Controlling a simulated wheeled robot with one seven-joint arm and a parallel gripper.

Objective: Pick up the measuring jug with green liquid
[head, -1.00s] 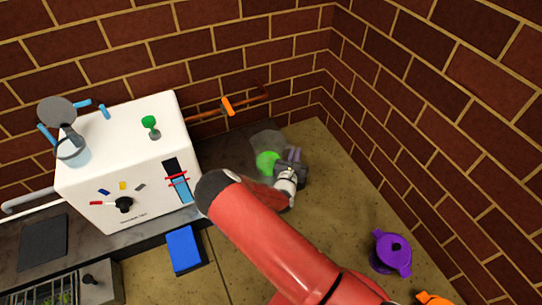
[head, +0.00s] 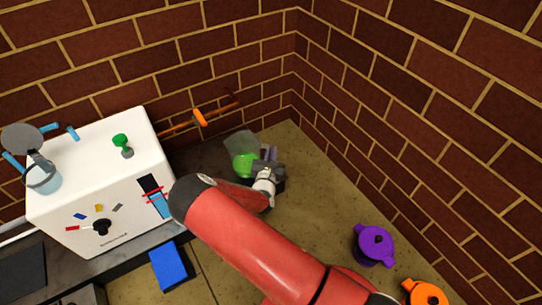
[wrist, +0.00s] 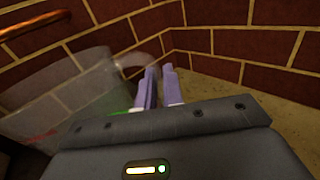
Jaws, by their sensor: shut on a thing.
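The measuring jug (head: 238,144) is clear, with bright green liquid (head: 245,166) low inside. It is at the back of the counter, right of the white box, near the brick corner. My gripper (head: 270,154) is at its right side. In the wrist view the see-through jug (wrist: 65,95) fills the left, and its clear handle reaches toward the purple fingers of my gripper (wrist: 160,72). The fingers are close together, shut on the jug at its handle side. The exact contact is hard to see. I cannot tell whether the jug's base touches the counter.
A white box (head: 85,190) with a knob and coloured marks stands left. A blue block (head: 169,266) lies in front of it. A purple pot (head: 374,245) and an orange pot (head: 425,293) are at the lower right. Brick walls close off the back and right.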

